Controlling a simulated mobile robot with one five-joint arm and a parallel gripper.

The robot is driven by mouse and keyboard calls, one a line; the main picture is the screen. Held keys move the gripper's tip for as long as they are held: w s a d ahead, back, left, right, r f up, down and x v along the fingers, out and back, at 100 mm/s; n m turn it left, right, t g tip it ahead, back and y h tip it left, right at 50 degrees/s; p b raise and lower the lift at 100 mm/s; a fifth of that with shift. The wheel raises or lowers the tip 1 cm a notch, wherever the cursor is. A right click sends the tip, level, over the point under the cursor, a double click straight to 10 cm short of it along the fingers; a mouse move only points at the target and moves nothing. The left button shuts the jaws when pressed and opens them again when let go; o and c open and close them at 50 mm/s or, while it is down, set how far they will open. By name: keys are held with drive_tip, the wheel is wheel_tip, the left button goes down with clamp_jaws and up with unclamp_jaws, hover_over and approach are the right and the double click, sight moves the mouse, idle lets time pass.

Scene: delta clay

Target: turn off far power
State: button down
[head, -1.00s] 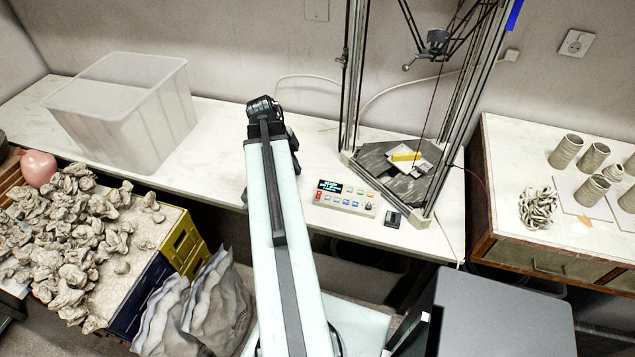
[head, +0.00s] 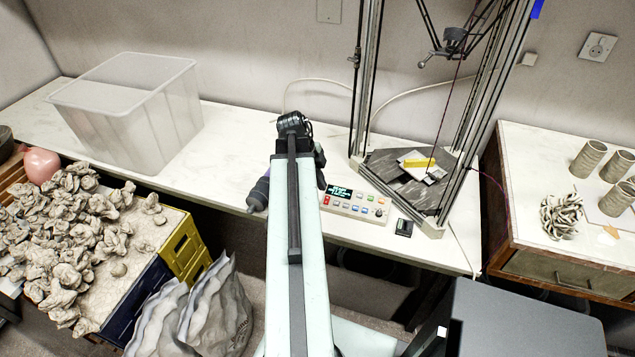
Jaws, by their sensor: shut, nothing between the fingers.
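On the white bench a control panel (head: 355,204) with a lit display, several coloured buttons and a dark knob stands before the delta printer frame (head: 368,90). A small black box (head: 404,228), perhaps a switch, sits just right of it. A white cable runs behind the frame to a small white wall fitting (head: 528,59). Which of these is the far power I cannot tell. My gripper (head: 257,196) seems to be the dark tapered end left of my pale arm, shut and empty, apart from the panel. My arm hides part of it and the bench behind.
A clear plastic bin (head: 130,112) stands at the left of the bench. A yellow piece (head: 418,163) lies on the printer bed. Clay lumps (head: 60,230) and bags (head: 215,310) are at lower left. Ribbed cups (head: 588,158) stand on the right cabinet. The bench between bin and arm is clear.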

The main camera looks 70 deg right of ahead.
sight(328, 197)
drive_tip(key=b+x, duration=0.1)
drive_tip(key=x, duration=0.1)
drive_tip(key=b+x, duration=0.1)
drive_tip(key=x, duration=0.1)
drive_tip(key=w+b+x, duration=0.1)
drive_tip(key=b+x, duration=0.1)
drive_tip(key=shift+d, duration=0.35)
drive_tip(key=shift+d+f, duration=0.2)
drive_tip(key=shift+d, duration=0.05)
drive_tip(key=shift+d+f+b, duration=0.25)
drive_tip(key=shift+f+b, duration=0.05)
drive_tip(key=shift+b, duration=0.3)
drive_tip(key=shift+a, duration=0.85)
